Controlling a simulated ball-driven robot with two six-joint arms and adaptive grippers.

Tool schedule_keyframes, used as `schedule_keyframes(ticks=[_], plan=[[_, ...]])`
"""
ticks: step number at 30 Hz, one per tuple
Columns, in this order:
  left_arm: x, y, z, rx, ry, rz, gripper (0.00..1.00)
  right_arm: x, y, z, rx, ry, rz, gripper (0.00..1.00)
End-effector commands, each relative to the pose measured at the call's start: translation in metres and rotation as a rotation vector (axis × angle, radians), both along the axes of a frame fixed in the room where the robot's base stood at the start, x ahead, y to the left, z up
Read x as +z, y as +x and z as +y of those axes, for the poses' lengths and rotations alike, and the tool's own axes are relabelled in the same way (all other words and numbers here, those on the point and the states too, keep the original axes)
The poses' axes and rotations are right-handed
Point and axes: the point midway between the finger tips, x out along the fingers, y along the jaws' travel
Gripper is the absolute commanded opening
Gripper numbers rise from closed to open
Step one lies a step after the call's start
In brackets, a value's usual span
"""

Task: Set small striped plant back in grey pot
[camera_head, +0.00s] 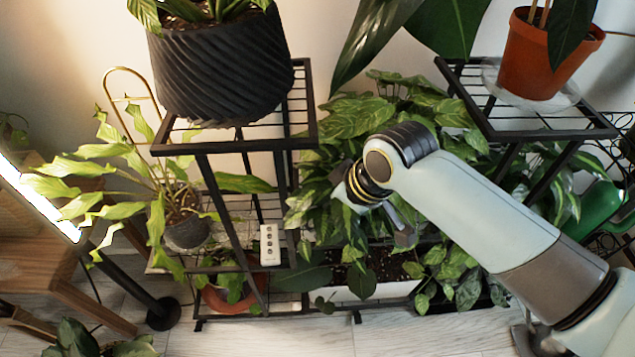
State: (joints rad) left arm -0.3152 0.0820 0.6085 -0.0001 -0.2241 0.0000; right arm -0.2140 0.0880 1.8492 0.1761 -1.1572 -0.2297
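A small grey pot (187,233) stands on the middle shelf at left, with a long-leaved yellow-green plant (95,180) above it. I cannot tell whether this plant is seated in the pot, and no plant is clearly the small striped one. A larger dark grey ribbed pot (215,70) with a leafy plant stands on the upper left shelf. My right arm reaches in from the right, and its gripper (400,228) is among the variegated leaves in the middle. The fingers are mostly hidden by the wrist and foliage, so their state is unclear. My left gripper is out of view.
A dense leafy plant (360,120) fills the middle above a white planter (375,291). A white remote (268,245) leans on the left stand. A terracotta pot (545,60) stands upper right on a clear saucer. A lamp base (163,314) and wooden stool (80,295) are lower left.

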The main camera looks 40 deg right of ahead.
Motion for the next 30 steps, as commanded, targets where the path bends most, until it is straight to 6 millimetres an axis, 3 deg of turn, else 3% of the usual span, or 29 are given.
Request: schedule_keyframes(ticks=[1,6,13,15,22,26,30], plan=[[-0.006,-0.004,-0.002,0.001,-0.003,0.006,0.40,-0.002,0.017,-0.005,0.001,-0.003,-0.004,0.36],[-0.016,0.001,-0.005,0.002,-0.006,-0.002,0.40,-0.001,0.063,-0.017,0.000,-0.003,-0.003,0.36],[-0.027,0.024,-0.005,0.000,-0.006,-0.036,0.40,-0.001,0.110,-0.029,0.000,-0.001,-0.001,0.36],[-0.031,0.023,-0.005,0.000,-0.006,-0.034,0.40,-0.014,0.108,-0.028,-0.001,0.000,0.006,0.36],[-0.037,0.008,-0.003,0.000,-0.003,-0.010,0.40,-0.028,0.108,-0.028,0.000,0.000,0.002,0.36],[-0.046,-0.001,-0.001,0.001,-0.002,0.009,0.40,-0.051,0.107,-0.028,0.001,0.001,0.004,0.36],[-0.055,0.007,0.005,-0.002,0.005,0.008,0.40,-0.072,0.110,-0.028,0.000,0.000,0.003,0.36]])
